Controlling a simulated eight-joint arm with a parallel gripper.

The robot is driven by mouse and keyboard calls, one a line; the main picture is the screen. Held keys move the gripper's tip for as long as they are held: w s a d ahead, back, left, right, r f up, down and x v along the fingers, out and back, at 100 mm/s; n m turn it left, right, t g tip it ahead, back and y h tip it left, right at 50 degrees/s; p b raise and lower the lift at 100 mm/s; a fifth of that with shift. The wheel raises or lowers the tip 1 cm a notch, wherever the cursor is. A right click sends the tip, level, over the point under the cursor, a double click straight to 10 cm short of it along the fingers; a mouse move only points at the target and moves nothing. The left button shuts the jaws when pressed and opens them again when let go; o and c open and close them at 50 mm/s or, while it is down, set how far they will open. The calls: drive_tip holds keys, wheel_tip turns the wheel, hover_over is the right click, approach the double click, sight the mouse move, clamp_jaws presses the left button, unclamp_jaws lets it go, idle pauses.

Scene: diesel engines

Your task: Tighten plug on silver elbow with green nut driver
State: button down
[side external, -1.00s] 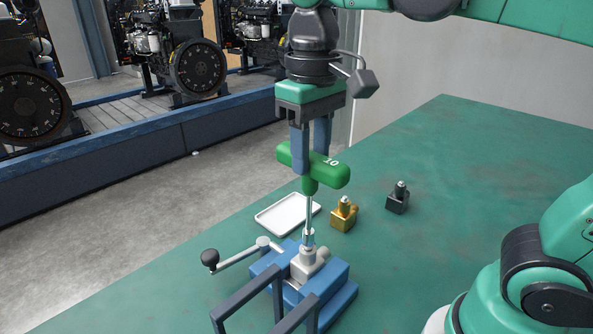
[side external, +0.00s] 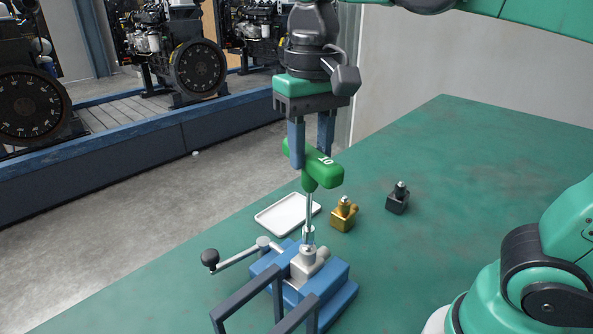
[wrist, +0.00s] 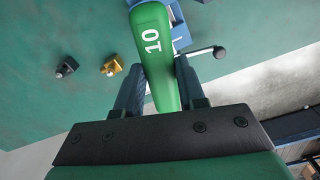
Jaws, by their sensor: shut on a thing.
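My gripper (side external: 311,162) is shut on the handle of the green nut driver (side external: 326,175), which is marked 10. The handle also fills the middle of the wrist view (wrist: 152,40), between my fingers. The driver stands nearly upright, its metal shaft pointing down at the silver elbow (side external: 304,264). The elbow sits in the blue vise (side external: 339,291). The socket end is at the top of the elbow and hides the plug; I cannot tell whether it is fully seated. In the wrist view the handle hides the elbow.
A gold elbow (side external: 344,216) and a black elbow (side external: 398,200) stand on the green table (side external: 450,150) to the right. A white tray (side external: 283,215) lies behind the vise. The vise's crank (side external: 235,256) sticks out left. The right side of the table has free room.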

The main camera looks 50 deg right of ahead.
drive_tip(key=shift+r, duration=4)
